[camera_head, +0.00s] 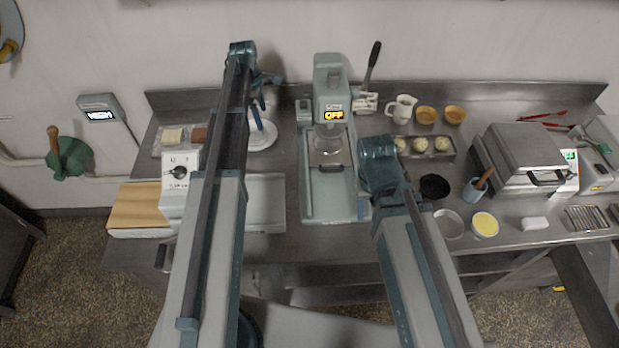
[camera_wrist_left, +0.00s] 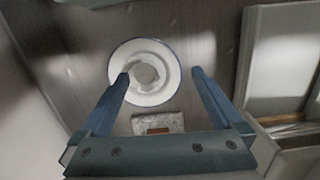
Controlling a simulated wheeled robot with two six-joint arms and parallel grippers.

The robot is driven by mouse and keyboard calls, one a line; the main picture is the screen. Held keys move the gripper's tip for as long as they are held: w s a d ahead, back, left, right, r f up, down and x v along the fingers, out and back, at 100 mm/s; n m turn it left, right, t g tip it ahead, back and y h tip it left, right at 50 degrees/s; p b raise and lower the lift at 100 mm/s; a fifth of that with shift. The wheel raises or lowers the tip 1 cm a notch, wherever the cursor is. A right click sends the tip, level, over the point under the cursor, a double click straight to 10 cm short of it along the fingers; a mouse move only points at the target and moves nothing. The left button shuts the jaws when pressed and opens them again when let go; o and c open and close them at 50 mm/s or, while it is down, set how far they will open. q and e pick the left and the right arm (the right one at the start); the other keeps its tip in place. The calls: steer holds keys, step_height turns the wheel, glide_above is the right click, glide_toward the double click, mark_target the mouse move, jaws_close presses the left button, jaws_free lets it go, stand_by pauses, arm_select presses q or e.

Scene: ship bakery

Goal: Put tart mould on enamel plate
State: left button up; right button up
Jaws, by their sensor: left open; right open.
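The white enamel plate with a blue rim (camera_wrist_left: 166,94) lies on the steel counter; it also shows in the head view (camera_head: 264,142), partly behind my left arm. A pale, round, ring-like piece with a grey middle (camera_wrist_left: 147,73), which looks like the tart mould, sits within the plate's rim. My left gripper (camera_wrist_left: 160,72) is open, with its fingers apart above the plate; it also shows in the head view (camera_head: 258,104). The fingers do not appear to touch the mould. My right gripper (camera_head: 379,152) is over the counter right of the press, its fingertips hidden by its own wrist.
A press (camera_head: 330,90) with a lever stands right of the plate. A small board with blocks (camera_head: 160,150) lies left of it. A tray of dough balls (camera_head: 425,156), a dark round dish (camera_head: 434,187), a waffle iron (camera_head: 515,150) and a yellow-filled bowl (camera_head: 485,225) are on the right.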

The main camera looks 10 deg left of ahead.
arm_select(q)
steer(key=s+d+m+y, duration=0.2)
steer(key=s+d+m, duration=2.2)
steer(key=s, duration=0.5)
steer(key=shift+s+d+g, duration=0.15)
steer(key=shift+d+g, duration=0.15)
steer(key=shift+d, duration=0.5)
step_height(320, 180, down, 4)
steer(key=b, duration=0.4)
steer(key=shift+r, duration=0.1)
